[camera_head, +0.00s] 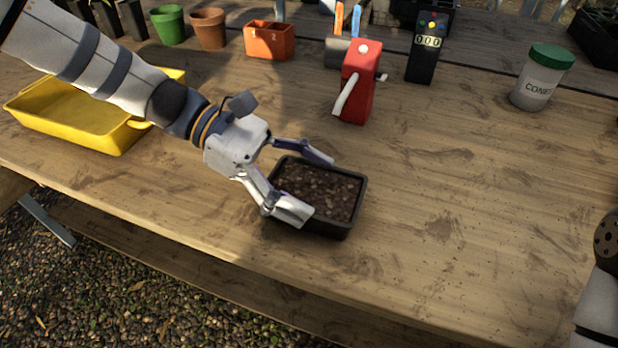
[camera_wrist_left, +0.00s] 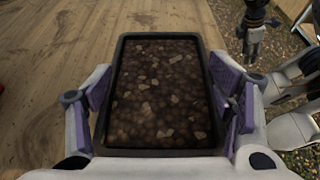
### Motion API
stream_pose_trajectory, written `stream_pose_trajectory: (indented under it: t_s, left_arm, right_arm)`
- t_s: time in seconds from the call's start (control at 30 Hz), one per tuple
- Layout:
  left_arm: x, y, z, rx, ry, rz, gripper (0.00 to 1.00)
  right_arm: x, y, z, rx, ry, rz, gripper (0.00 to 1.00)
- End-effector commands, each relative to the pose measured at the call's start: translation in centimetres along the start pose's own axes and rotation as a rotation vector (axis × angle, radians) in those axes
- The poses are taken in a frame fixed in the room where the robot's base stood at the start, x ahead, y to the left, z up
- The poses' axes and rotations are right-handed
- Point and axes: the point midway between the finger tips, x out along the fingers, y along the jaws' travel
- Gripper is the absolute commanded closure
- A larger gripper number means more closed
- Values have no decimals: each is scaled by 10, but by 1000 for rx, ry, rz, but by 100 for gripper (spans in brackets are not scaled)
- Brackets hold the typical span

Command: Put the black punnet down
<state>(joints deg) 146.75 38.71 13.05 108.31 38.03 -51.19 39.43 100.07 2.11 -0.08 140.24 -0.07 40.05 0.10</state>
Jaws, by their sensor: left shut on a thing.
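The black punnet (camera_head: 345,228) is a rectangular tray filled with brown soil and pebbly bits. In the head view it is at or just above the wooden table, near the front edge; I cannot tell whether its base touches. My left gripper (camera_head: 304,186) is shut on the punnet, one finger along each long side. In the left wrist view the punnet (camera_wrist_left: 160,36) lies level between the purple finger pads of my left gripper (camera_wrist_left: 163,98).
The wooden table (camera_head: 450,220) is clear to the right of the punnet. A yellow tray (camera_head: 70,125) is at the left. A red dispenser with a lever (camera_head: 358,85), a black counter (camera_head: 426,55) and a green-lidded jar (camera_head: 538,85) stand behind. Pots (camera_head: 209,28) line the back.

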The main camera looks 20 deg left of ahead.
Motion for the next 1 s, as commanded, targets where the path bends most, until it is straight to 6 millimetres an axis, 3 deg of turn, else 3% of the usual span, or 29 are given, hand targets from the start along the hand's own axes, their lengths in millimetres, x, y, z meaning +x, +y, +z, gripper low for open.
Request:
stream_pose_trajectory:
  t_s: [0.3, 0.33, 0.4, 0.77, 0.87, 1.0]
  left_arm:
    - [0, 0, -1, 4, -2, 1, 62]
    - [0, 0, -1, 4, -1, 2, 21]
    - [0, 0, 0, 5, -1, 2, 6]
    - [-1, 0, 2, 6, -1, 2, 6]
    - [-16, 2, 5, 7, -2, 7, 6]
    - [-56, 2, 6, 11, -1, 10, 6]
  right_arm:
    - [0, 0, 0, 0, 1, 0, 60]
    - [0, 0, 0, 0, 1, 0, 60]
    - [0, 0, 0, -1, 1, 0, 60]
    - [-1, 0, -1, -1, 4, 0, 60]
    - [-4, 0, -2, 0, 11, 0, 60]
    - [-10, 0, -5, 0, 27, -1, 60]
